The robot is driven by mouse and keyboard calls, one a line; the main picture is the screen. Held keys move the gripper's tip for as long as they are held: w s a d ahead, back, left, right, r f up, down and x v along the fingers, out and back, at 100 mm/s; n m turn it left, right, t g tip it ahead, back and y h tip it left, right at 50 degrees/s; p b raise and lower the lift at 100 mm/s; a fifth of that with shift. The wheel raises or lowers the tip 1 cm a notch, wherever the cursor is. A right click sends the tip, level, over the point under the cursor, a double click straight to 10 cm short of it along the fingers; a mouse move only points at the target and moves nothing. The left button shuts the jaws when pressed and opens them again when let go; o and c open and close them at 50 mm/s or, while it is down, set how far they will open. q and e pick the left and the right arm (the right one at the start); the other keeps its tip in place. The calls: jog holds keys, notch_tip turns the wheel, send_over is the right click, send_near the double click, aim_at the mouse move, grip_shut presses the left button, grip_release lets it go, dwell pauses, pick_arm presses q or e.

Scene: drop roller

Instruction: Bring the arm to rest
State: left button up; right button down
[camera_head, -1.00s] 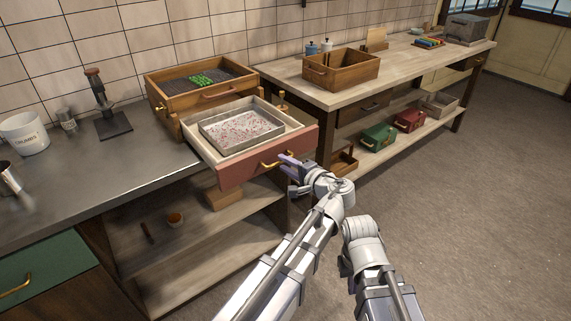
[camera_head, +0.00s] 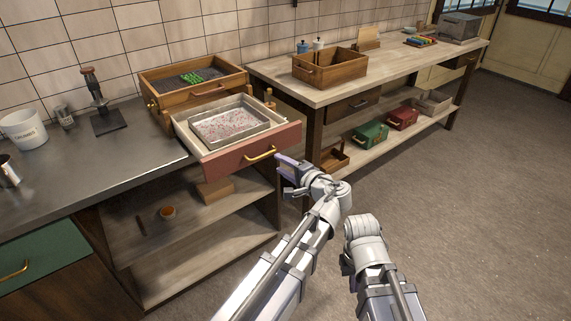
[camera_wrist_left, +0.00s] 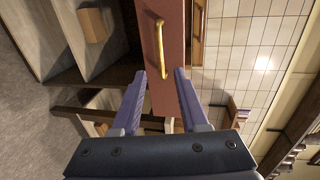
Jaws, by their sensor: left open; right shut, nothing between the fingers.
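My left arm reaches in from the bottom of the head view, and its gripper (camera_head: 284,166) is open and empty. It is just right of and below the brass handle (camera_head: 259,153) of a pulled-out red-fronted drawer (camera_head: 225,159), apart from it. In the left wrist view the two purple fingers (camera_wrist_left: 160,74) are spread, with the red drawer front and brass handle beyond them. My right arm (camera_head: 366,250) shows beside the left one, low in the head view; its gripper cannot be seen.
The open drawer holds a metal tray (camera_head: 256,132) of speckled stuff. A wooden box (camera_head: 222,89) with dark and green contents stands behind it. A bench (camera_head: 290,86) with a lower shelf stretches to the right. The floor (camera_head: 480,200) at right is clear.

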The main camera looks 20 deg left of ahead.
pick_arm(q)
jog(key=shift+s+d, duration=0.1)
dwell(0.3)
jog(key=s+a+f+n+g+h, duration=0.45)
jog(key=s+f, duration=0.35)
jog(key=f, duration=0.3)
jog(key=s+d+f+n+g+h, duration=0.3)
jog(key=s+d+f+g+h, duration=0.15)
jog(key=s+f+h, duration=0.2)
jog(key=s+d+r+m+p, duration=0.3)
jog(key=s+d+r+p, duration=0.4)
jog(key=d+r+p, duration=0.3)
jog(key=d, duration=0.3)
jog(key=shift+s+d+r+m+g, duration=0.15)
jog(key=shift+s+r+m+g, duration=0.1)
jog(key=shift+m+g, duration=0.15)
